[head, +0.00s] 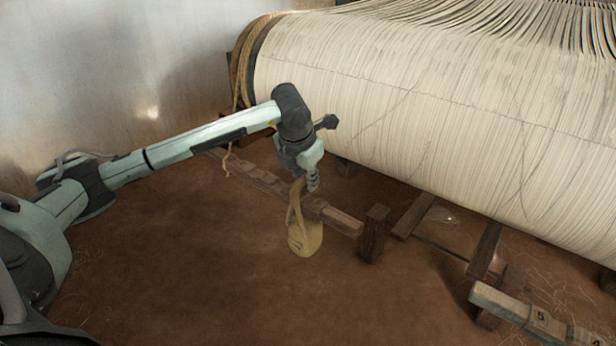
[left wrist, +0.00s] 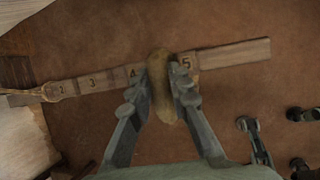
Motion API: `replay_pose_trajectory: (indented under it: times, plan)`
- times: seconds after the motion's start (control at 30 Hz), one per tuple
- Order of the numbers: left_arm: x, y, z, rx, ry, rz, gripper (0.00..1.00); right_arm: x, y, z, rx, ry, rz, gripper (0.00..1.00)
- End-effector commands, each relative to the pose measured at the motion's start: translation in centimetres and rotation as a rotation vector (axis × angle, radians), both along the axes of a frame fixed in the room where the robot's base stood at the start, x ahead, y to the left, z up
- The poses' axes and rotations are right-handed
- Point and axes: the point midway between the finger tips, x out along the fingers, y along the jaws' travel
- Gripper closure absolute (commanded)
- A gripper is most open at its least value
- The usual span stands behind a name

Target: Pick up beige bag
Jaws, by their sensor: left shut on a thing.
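The beige bag (head: 305,237) hangs below my left gripper (head: 306,182) in the head view, its strap running up to the fingers. In the left wrist view the bag (left wrist: 163,95) shows as a narrow beige shape between the two fingers of my left gripper (left wrist: 165,90). The fingers are shut on it. In the head view the bag is in front of a wooden beam; I cannot tell whether it touches the beam or the floor.
The wooden beam (left wrist: 230,55) carries painted numbers and runs behind the bag. A short wooden post (head: 374,233) stands at its right end. The large warp roll (head: 430,100) fills the upper right. Another numbered beam (head: 520,312) lies at lower right. Brown floor (head: 190,270) in front is clear.

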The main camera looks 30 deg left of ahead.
Motion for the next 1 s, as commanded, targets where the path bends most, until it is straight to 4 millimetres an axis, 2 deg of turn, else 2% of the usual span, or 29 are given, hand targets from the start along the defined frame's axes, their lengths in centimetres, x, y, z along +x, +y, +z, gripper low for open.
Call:
replay_pose_trajectory:
  times: [0.27,0.33,0.6,0.8,1.0]
  plan:
    - [-4.0,-1.5,0.1,0.003,-0.005,-0.003,1.00,-0.4,-0.1,0.9,-0.006,0.000,-0.004,0.60]
    - [-5.5,-2.1,0.1,0.003,-0.005,-0.004,1.00,-0.4,-0.3,2.1,-0.014,-0.013,-0.004,0.60]
    - [-11.2,-4.2,0.0,0.003,-0.005,-0.003,1.00,-1.2,-0.3,4.3,-0.026,-0.024,-0.007,0.60]
    - [-13.7,-5.2,0.2,0.001,-0.006,0.000,1.00,-1.4,-0.2,5.3,-0.027,-0.036,-0.006,0.60]
    - [-14.7,-5.6,0.2,0.000,-0.007,0.000,1.00,-1.4,-0.1,5.7,-0.026,-0.045,-0.003,0.60]
